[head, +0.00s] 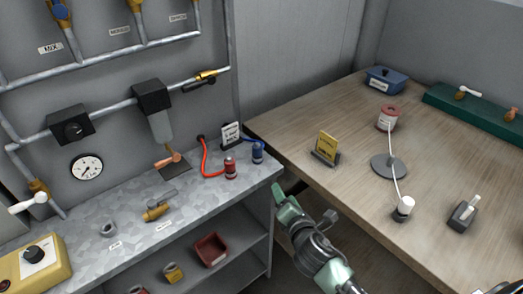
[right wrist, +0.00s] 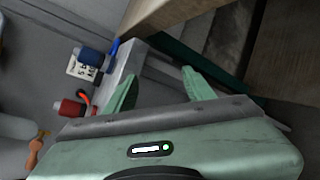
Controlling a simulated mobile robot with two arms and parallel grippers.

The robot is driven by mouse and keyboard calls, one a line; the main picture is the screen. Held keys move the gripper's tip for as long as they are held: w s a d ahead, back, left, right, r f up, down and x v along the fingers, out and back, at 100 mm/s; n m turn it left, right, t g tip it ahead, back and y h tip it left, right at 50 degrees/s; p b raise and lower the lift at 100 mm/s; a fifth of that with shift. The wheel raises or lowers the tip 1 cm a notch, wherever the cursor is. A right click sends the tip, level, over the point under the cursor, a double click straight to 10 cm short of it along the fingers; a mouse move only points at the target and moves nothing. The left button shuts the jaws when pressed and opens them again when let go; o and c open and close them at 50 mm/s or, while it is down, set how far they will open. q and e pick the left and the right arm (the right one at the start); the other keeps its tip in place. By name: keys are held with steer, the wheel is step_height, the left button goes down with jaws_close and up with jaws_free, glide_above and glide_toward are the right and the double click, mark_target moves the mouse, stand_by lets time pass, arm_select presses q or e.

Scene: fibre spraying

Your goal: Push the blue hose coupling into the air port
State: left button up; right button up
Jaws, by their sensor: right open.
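The blue hose coupling (head: 258,152) stands on the right end of the grey metal bench, with a blue hose behind it. It also shows at the upper left of the right wrist view (right wrist: 90,57). My right gripper (head: 283,202) is open and empty, just off the bench's right front corner, to the right of and nearer than the coupling, apart from it. In the right wrist view its two green fingers (right wrist: 160,88) are spread with nothing between them. I cannot tell which fitting is the air port. My left gripper is not in view.
A red coupling (head: 230,168) with a red hose stands left of the blue one, a label card (head: 231,135) behind them. A brass valve (head: 157,209) and a grey fitting (head: 107,230) lie further left. A wooden table (head: 330,100) is at right.

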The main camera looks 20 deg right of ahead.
mark_target(259, 154)
steer(key=w+a+r+n+t+y, duration=0.1)
steer(key=w+r+n, duration=0.1)
steer(key=n, duration=0.2)
steer(key=w+a+r+n+t+y, duration=0.1)
steer(key=w+r+n, duration=0.1)
steer(key=r+n, duration=0.1)
steer(key=w+a+r+n+t+y, duration=0.1)
steer(key=w+r+n, duration=0.1)
steer(key=n, duration=0.3)
steer(key=shift+w+a+r+t, duration=0.1)
steer(key=shift+w+r+t, duration=0.05)
steer(key=shift+r, duration=0.25)
steer(key=shift+w+r+t, duration=0.1)
steer(key=shift+r+t, duration=0.05)
steer(key=shift+r, duration=0.2)
steer(key=w, duration=0.6)
steer(key=shift+w+a+f, duration=0.35)
steer(key=shift+w+f, duration=0.05)
jaws_close()
